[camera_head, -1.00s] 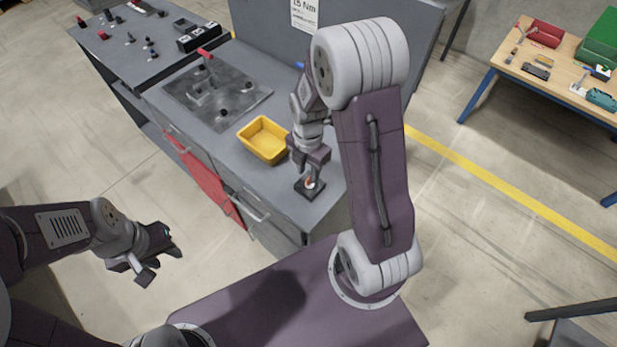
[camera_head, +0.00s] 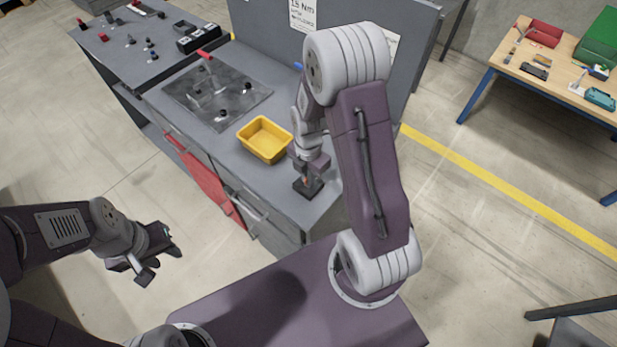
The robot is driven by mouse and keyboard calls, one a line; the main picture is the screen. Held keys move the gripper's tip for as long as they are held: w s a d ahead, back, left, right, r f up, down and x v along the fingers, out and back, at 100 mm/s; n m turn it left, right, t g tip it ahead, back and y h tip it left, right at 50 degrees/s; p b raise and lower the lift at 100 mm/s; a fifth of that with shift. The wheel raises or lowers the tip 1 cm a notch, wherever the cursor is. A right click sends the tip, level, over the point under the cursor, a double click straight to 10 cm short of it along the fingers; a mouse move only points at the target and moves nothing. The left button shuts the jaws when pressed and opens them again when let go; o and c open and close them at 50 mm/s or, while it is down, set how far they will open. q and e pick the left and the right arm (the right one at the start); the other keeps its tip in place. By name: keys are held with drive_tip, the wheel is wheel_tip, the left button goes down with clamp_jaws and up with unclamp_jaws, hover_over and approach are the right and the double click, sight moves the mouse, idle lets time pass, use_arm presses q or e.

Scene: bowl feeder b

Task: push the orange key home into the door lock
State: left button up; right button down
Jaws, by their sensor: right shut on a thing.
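The door lock (camera_head: 309,190) is a small dark block on the grey bench top, near the bench's front right corner. My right gripper (camera_head: 305,179) points down right above the lock and is shut on the orange key. Only a small orange-red bit of the key (camera_head: 307,181) shows between the fingers; the rest is hidden. I cannot tell how deep the key sits in the lock. My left gripper (camera_head: 163,265) is open and empty, off the bench at lower left.
A yellow bin (camera_head: 265,139) stands on the bench just left of my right gripper. A dark metal plate (camera_head: 190,105) with knobs lies further back. A grey upright panel (camera_head: 262,30) closes the bench's rear. A wooden table (camera_head: 548,70) stands far right.

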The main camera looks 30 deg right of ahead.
drive_tip(key=r, duration=0.4)
drive_tip(key=shift+s+d+r, duration=0.2)
drive_tip(key=shift+s+r, duration=0.05)
drive_tip(key=s+d+r+b, duration=0.1)
drive_tip(key=s+d+r, duration=0.5)
drive_tip(key=s, duration=0.3)
drive_tip(key=shift+s+r, duration=0.15)
drive_tip(key=shift+r, duration=0.1)
